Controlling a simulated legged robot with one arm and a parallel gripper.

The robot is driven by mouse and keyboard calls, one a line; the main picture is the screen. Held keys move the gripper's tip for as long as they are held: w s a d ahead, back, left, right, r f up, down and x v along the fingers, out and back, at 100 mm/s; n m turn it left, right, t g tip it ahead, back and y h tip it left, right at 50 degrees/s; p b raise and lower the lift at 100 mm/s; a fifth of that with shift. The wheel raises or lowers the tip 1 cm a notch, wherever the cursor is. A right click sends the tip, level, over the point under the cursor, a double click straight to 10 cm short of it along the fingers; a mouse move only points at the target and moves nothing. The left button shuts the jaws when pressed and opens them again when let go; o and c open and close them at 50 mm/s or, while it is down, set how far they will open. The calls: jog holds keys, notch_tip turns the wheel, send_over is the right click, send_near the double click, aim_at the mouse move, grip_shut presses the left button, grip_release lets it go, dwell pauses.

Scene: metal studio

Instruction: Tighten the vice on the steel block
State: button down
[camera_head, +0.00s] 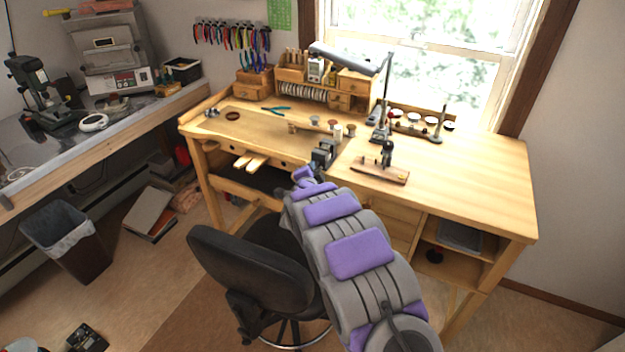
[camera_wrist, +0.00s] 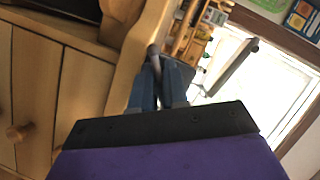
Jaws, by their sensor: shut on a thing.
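The dark grey vice (camera_head: 323,152) is mounted at the front edge of the wooden workbench (camera_head: 460,185), near its middle. My gripper (camera_head: 304,177) is at the near side of the vice, just off the bench edge. In the wrist view my gripper (camera_wrist: 158,78) has its two blue fingers shut on a thin grey bar with a rounded end, which looks like the vice handle (camera_wrist: 153,50). The rest of the bar is hidden between the fingers. I cannot make out the steel block; the vice jaws are too small in the head view to tell their gap.
A small dark tool on a wooden base (camera_head: 385,172) stands right of the vice. A desk lamp (camera_head: 378,125) rises behind it. Blue-handled pliers (camera_head: 276,110) lie at the back left. A black chair (camera_head: 255,265) stands left of my arm. The right benchtop is clear.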

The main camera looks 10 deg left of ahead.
jog(key=shift+a+f+m+t, duration=0.15)
jog(key=shift+m+t, duration=0.15)
jog(key=shift+m, duration=0.4)
jog(key=m+t+y, duration=0.1)
jog(key=m, duration=0.3)
jog(key=shift+t, duration=0.4)
jog(key=m+t, duration=0.1)
jog(key=m, duration=0.2)
jog(key=shift+m+t+h, duration=0.5)
jog(key=shift+m, duration=0.8)
jog(key=c, duration=1.1)
grip_release()
jog(key=shift+s+d+r, duration=0.1)
jog(key=shift+d+r, duration=0.1)
jog(key=shift+o, duration=0.2)
jog(key=shift+r, duration=0.1)
